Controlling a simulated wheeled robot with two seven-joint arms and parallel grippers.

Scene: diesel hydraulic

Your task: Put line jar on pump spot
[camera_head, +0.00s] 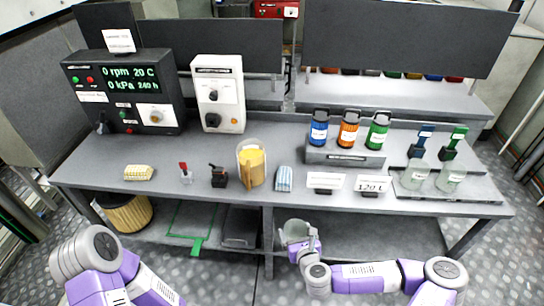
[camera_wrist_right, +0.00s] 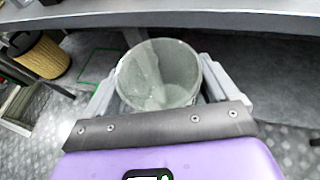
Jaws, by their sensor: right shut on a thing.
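My right gripper (camera_head: 297,238) is shut on a clear, empty-looking glass jar (camera_wrist_right: 160,76), low in front of the bench's front edge. The same jar shows in the head view (camera_head: 293,230); I take it for the line jar, though no label on it is readable. In the right wrist view the fingers (camera_wrist_right: 158,98) clasp it from both sides, with its open mouth facing the camera. I cannot tell which place is the pump spot. My left arm is at the lower left, with its gripper out of view.
The bench (camera_head: 120,198) carries a control box (camera_head: 125,90), a yellow-filled jug (camera_head: 251,163), coloured bottles on a raised block (camera_head: 345,155), and two clear jars (camera_head: 415,176) at the right. Two white cards (camera_head: 325,182) stand near the front edge. A pleated filter (camera_head: 127,212) is underneath.

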